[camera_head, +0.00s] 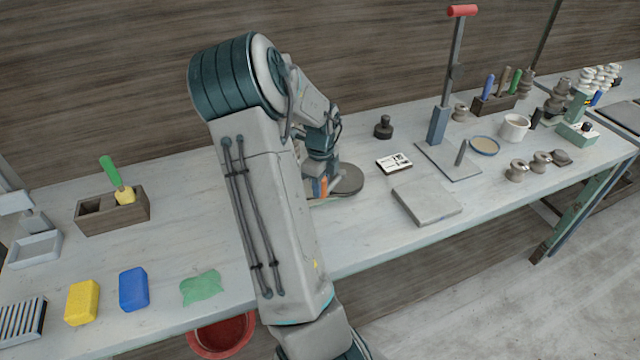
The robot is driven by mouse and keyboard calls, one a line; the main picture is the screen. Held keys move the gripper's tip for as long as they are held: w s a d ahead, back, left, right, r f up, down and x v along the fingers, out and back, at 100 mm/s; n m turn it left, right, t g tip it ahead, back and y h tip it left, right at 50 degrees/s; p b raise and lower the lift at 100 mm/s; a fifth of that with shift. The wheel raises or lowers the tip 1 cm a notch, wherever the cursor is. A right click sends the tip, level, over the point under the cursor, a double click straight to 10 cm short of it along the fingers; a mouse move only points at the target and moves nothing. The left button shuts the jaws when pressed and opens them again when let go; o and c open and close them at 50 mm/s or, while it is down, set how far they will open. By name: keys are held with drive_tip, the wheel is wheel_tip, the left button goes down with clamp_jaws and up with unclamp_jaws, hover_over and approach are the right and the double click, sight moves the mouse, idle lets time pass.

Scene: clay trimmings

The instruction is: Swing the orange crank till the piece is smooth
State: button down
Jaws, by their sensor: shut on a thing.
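The orange crank (324,187) shows as a small upright orange bit at the near left of a dark round wheel (348,181), in the middle of the bench. My gripper (322,181) points down there and is shut on the orange crank, though my arm covers much of it. The fingers are small and partly hidden. The left part of the wheel and whatever sits on it are behind my arm, so the piece and its surface cannot be made out.
Right of the wheel lie a white card (394,163), a grey slab (427,201) and a tall red-handled lever stand (437,125). Left are a wooden box (112,214), yellow (82,302) and blue (134,289) blocks and a green cloth (201,287). A red bucket (222,337) is below the edge.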

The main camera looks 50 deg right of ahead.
drive_tip(key=shift+w+r, duration=0.1)
drive_tip(key=c, duration=1.2)
unclamp_jaws()
drive_tip(key=shift+o, duration=0.2)
wheel_tip(320, 180, up, 14)
drive_tip(key=shift+b, duration=0.3)
